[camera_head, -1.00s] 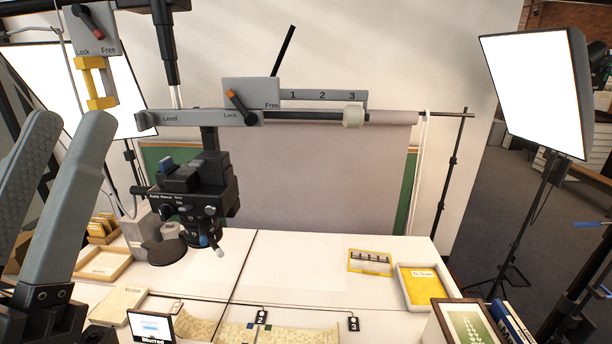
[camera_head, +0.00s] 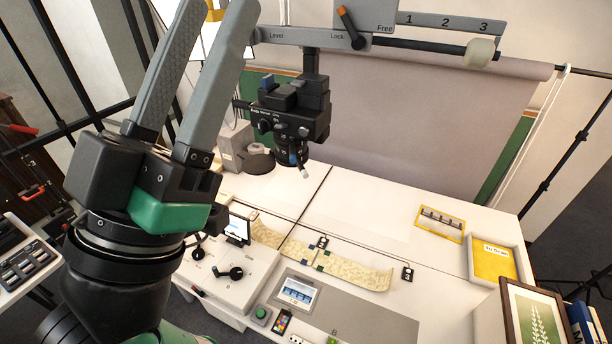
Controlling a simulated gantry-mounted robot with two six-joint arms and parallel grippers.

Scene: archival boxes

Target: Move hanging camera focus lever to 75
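The black camera (camera_head: 296,112) hangs from the grey overhead arm, lens pointing down. A small focus lever (camera_head: 304,170) with a pale tip sticks out from the lens (camera_head: 288,150) at its lower right, beside a blue part. The scale numbers on the lens are too small to read, so the lever's setting cannot be told. My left gripper (camera_head: 218,10) points upward at the left, its two grey fingers apart with nothing between them. In the picture it is left of the camera and apart from it. My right gripper is out of view.
The grey overhead arm (camera_head: 290,36) with a Lock/Free lever (camera_head: 350,27) runs above the camera. Below are the white table (camera_head: 370,210), a control panel (camera_head: 228,270), a paper strip (camera_head: 355,268) and a yellow tray (camera_head: 492,262). The table's middle is largely clear.

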